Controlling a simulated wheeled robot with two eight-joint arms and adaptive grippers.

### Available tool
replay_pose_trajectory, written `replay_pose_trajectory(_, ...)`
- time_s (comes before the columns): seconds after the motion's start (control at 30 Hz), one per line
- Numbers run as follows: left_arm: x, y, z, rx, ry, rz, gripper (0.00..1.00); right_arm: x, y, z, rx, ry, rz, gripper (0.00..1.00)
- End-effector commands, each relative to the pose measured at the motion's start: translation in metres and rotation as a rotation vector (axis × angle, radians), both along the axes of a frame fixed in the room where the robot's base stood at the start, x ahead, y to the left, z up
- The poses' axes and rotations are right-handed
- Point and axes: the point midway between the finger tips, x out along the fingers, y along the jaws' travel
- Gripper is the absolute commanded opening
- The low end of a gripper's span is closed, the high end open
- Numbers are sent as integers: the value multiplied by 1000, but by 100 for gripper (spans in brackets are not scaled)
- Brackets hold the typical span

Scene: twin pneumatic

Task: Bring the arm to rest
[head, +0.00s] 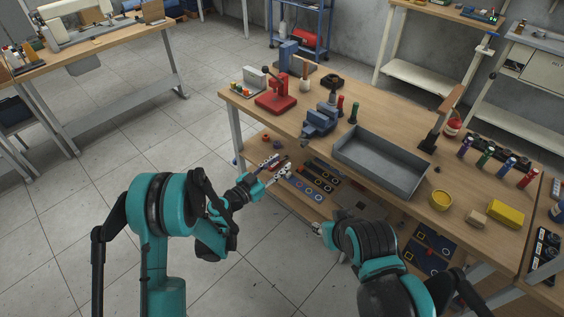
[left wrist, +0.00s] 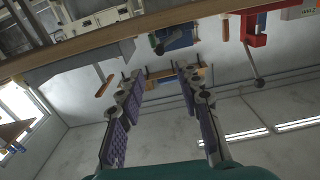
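My left gripper (head: 275,168) is in front of the workbench's near edge, beside the lower shelf. Its two fingers are spread apart, and nothing is between them. In the left wrist view, the padded fingers (left wrist: 160,82) are also wide apart, with the bench edge above them. My right gripper (head: 319,228) is low in front of the bench. My right arm hides most of it, so its finger opening cannot be made out.
The workbench (head: 276,121) carries a red press (head: 276,96), a blue vise (head: 320,121), a grey tray (head: 378,168) and several small items. Its lower shelf holds tools and parts. Floor (head: 90,180) at left is clear.

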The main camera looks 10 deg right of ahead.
Motion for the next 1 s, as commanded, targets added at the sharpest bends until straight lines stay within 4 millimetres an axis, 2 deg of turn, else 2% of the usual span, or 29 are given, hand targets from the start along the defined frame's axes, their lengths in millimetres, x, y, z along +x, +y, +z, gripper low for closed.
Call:
replay_pose_trajectory(0.43, 0, 1, 3, 3, 9, 0, 35, 0, 0, 0, 0, 0, 0, 35)
replay_pose_trajectory(0.63, -9, 14, 35, 66, 115, 9, 35, 0, 0, 0, 0, 0, 0, 35)
replay_pose_trajectory(0.87, -48, 54, 76, 182, 338, 81, 35, 0, 0, 0, 0, 0, 0, 35)
replay_pose_trajectory(1.0, -84, 87, 90, 248, 474, 165, 35, 0, 0, 0, 0, 0, 0, 35)
